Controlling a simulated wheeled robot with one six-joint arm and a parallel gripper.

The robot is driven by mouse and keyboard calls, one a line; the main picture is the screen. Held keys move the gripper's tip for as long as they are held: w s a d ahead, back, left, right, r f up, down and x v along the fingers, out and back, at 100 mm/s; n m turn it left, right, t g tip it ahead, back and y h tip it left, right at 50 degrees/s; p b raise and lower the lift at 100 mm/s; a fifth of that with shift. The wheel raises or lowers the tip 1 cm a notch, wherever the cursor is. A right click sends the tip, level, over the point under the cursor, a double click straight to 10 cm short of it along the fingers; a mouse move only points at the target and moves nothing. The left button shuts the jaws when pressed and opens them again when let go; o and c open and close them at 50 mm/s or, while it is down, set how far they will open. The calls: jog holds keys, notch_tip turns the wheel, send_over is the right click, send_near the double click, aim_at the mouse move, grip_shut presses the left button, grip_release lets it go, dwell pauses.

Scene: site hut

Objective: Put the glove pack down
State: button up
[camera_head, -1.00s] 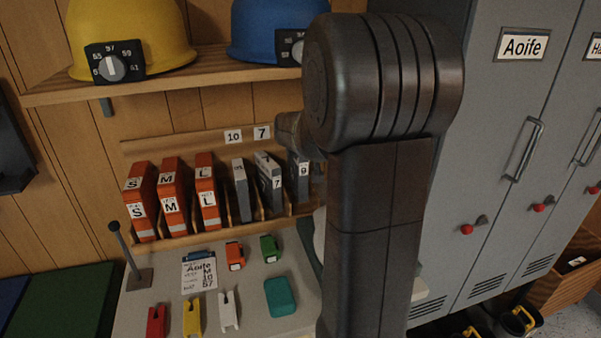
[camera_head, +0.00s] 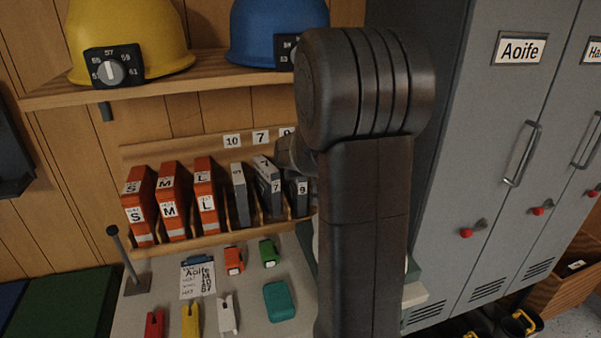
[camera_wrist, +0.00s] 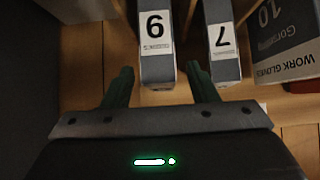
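The grey glove pack marked 9 (camera_wrist: 156,60) stands upright in the wrist view. My gripper (camera_wrist: 160,82) has its two green fingers on either side of the near end of this pack, with a visible gap at each side, so it is open. In the head view the 9 pack (camera_head: 302,188) is at the right end of the grey row in the wooden rack (camera_head: 190,240), partly behind my arm. My gripper's fingers are hidden there. The glove pack marked 7 (camera_wrist: 224,42) stands beside it, close to my right-hand finger.
Another grey pack marked 10 (camera_wrist: 290,45) is at the wrist view's right. Orange packs S, M and L (camera_head: 205,205) fill the rack's left. A card headed Aoife (camera_head: 197,278) and small coloured items lie on the counter. A helmet shelf (camera_head: 200,88) is above; lockers (camera_head: 480,180) stand right.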

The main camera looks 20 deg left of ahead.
jog(key=shift+r, duration=0.15)
jog(key=shift+r, duration=0.15)
jog(key=v, duration=1.1)
jog(key=shift+s+d+r+b, duration=0.2)
jog(key=shift+s+b, duration=0.1)
